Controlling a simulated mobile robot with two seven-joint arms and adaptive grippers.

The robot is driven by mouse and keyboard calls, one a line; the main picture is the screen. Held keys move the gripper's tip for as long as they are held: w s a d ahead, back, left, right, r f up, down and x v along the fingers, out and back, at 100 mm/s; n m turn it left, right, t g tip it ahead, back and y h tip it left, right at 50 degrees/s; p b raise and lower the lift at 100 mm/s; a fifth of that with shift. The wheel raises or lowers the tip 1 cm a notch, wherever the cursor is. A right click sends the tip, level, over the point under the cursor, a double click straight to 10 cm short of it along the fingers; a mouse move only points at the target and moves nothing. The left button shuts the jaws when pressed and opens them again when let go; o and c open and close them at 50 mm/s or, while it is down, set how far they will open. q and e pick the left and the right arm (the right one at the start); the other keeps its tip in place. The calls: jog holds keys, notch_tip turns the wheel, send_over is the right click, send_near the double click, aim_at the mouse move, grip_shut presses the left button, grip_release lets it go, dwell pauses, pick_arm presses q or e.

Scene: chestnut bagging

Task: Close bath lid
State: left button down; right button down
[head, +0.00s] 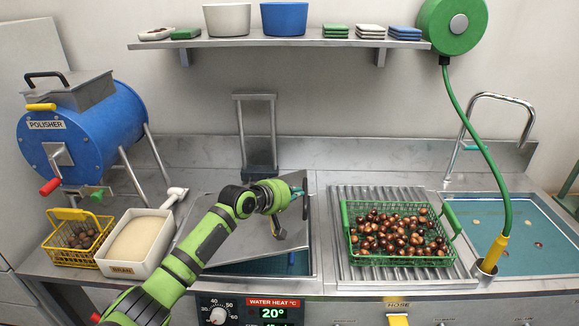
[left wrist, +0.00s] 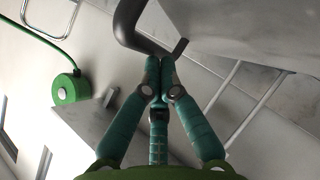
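The bath lid (head: 240,240) is a grey steel sheet at the middle left of the counter in the head view. It lies tilted over the bath (head: 294,263), whose blue-green water shows along the right and front edges. My left gripper (head: 295,191) is above the lid's right side, and my forearm crosses in front of the lid. In the left wrist view its teal fingers (left wrist: 160,66) are together at the tips. A dark bent handle (left wrist: 140,33) lies right at the fingertips; I cannot tell whether they touch it. My right gripper is not in view.
A green basket of chestnuts (head: 345,228) stands on the ribbed drainer right of the bath. A bran box (head: 116,262), a yellow basket (head: 58,258) and a blue polisher (head: 85,128) stand at left. A steel frame (head: 256,135) rises behind the lid.

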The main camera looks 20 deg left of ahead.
pick_arm(q)
jog(key=d+f+b, duration=0.1)
jog(key=f+b, duration=0.1)
jog(key=f, duration=0.5)
jog(key=d+f+m+y+b, duration=0.1)
jog(key=d+f+b, duration=0.1)
jog(key=f, duration=0.5)
jog(key=shift+w+d+g+y+b, duration=0.3)
jog(key=shift+w+g, duration=0.1)
jog(key=shift+w, duration=0.05)
